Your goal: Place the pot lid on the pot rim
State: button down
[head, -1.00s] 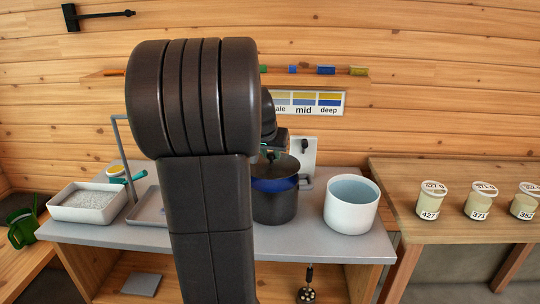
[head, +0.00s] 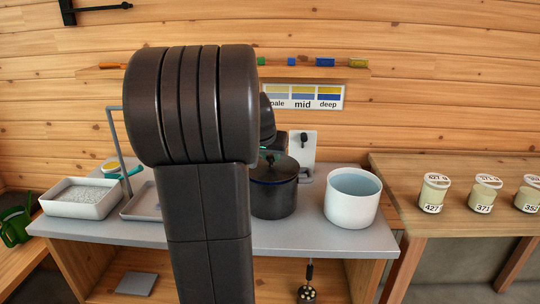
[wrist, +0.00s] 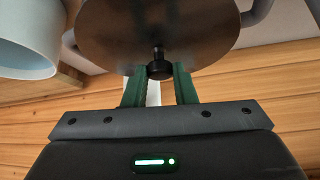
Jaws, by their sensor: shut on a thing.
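The dark pot (head: 274,202) stands on the grey bench top, partly behind my arm. The dark round lid (head: 285,169) lies over the pot's mouth, with a thin blue strip showing below its front edge. I cannot tell whether it rests fully on the rim. In the wrist view the lid (wrist: 115,35) fills the top, its black knob (wrist: 159,69) between the green fingers of my gripper (wrist: 158,88), which is shut on it. In the head view my arm hides most of the gripper.
A white pot (head: 351,200) stands right of the dark pot, with a gap between. A tray of pale grains (head: 80,198) is at the left. Several labelled jars (head: 433,192) stand on the wooden table at the right. A wall shelf (head: 345,75) is behind.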

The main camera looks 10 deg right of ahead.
jog(key=shift+f+b, duration=0.5)
jog(key=shift+f, duration=0.1)
jog(key=c, duration=1.1)
grip_release()
jog(key=p+v, duration=0.1)
jog(key=v, duration=1.3)
jog(key=shift+p, duration=0.4)
jog(key=shift+d, duration=0.1)
